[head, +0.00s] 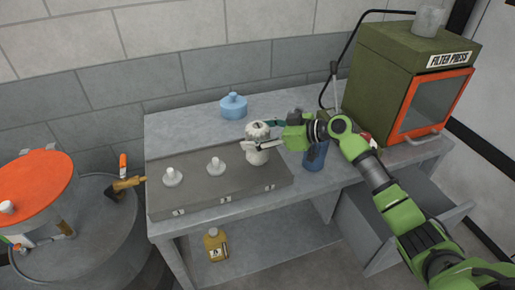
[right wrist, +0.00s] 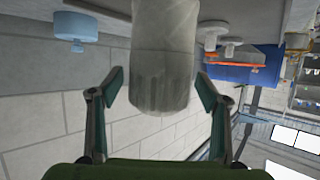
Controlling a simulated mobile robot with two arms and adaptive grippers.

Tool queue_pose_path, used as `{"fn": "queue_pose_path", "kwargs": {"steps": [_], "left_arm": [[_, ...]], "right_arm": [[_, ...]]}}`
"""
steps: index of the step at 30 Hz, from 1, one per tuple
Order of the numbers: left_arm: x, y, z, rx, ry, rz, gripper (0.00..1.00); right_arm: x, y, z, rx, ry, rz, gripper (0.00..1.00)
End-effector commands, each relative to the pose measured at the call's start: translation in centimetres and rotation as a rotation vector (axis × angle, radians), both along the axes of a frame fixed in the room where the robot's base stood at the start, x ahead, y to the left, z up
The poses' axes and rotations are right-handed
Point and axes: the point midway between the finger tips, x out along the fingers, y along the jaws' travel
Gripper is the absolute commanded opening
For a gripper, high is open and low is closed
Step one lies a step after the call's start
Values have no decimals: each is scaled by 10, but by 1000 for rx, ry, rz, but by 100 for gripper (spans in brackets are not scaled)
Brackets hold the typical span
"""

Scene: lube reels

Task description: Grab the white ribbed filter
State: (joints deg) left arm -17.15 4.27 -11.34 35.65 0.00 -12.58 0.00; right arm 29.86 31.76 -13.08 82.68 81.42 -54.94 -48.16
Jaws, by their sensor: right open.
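The white ribbed filter (head: 258,157) stands upright on the right end of a grey stepped block on the bench. In the right wrist view the filter (right wrist: 163,70) hangs down from the top, as that picture is upside down. My right gripper (head: 256,146) reaches in from the right at the filter's middle and hides part of it. In the right wrist view its two fingers (right wrist: 160,90) are apart, one on each side of the filter's end, with gaps showing. My left gripper is not in view.
Two white knobbed fittings (head: 215,166) stand on the grey block (head: 212,193) to the left. A blue jar (head: 233,106) is behind, and a blue container (head: 315,157) is right of the filter. The green filter press (head: 385,75) fills the bench's right. An open drawer (head: 405,222) juts out below.

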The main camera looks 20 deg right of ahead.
Motion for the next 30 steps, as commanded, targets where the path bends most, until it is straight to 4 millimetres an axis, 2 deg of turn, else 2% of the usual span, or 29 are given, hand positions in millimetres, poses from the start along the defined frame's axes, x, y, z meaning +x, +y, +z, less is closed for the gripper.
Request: {"fn": "queue_pose_path", "kwargs": {"steps": [1, 8, 20, 26, 30], "left_arm": [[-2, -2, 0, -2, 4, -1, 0], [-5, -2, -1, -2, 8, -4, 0], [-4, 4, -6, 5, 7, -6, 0], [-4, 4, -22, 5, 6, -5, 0], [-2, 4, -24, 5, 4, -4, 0]], "right_arm": [[0, 0, 0, 0, 0, 0, 70], [0, 0, 0, 0, 0, 0, 10], [0, -1, 7, -1, -5, 1, 8], [0, 0, 31, -2, -9, 2, 8], [-17, 4, 51, -4, -8, 3, 8]]}}
